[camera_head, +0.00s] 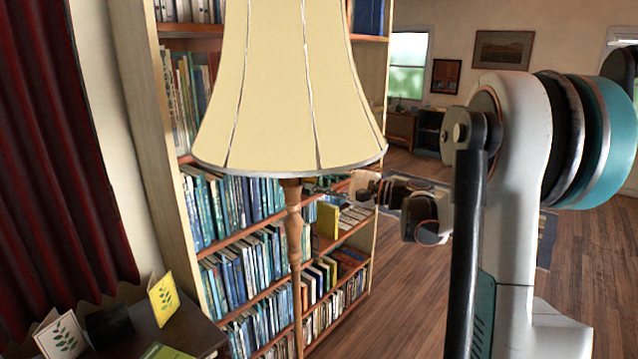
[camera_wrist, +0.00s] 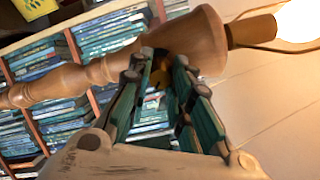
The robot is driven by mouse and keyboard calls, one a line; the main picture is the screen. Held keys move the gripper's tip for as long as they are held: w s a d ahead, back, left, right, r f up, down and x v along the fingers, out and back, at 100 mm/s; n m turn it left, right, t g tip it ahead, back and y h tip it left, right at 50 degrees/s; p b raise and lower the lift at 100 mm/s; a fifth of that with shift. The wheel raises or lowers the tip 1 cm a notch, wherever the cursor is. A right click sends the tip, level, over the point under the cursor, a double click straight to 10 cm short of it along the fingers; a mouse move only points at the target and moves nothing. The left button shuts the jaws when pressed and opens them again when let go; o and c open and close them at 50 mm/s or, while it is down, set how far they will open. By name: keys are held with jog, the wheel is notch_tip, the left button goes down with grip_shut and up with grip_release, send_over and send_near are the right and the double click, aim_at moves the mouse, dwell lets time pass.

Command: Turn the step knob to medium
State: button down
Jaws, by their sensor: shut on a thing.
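A floor lamp has a cream shade (camera_head: 285,95) and a turned wooden pole (camera_head: 293,225). In the wrist view, the wooden neck (camera_wrist: 203,42) of the lamp runs across the top, tilted in the picture. My gripper (camera_wrist: 163,62) has its two green-and-dark fingers against the side of this neck, shut on the step knob (camera_wrist: 157,80). The knob is mostly hidden between the fingers, and its setting cannot be read. In the head view, my gripper (camera_head: 318,187) reaches the pole just below the shade from the right. Its fingertips are too small to make out there.
A lit bulb (camera_wrist: 302,20) glows beyond the neck. A bookcase (camera_head: 362,245) full of books stands close behind the lamp. A small dark table (camera_head: 180,335) with cards is at the lower left, beside a red curtain (camera_head: 60,170). Wooden floor (camera_head: 400,300) is open to the right.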

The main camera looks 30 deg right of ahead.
jog(key=m, duration=0.4)
jog(key=shift+m, duration=0.3)
jog(key=m, duration=0.4)
jog(key=shift+m, duration=0.4)
jog(key=shift+f, duration=0.1)
jog(key=c, duration=1.4)
grip_release()
jog(key=v, duration=1.2)
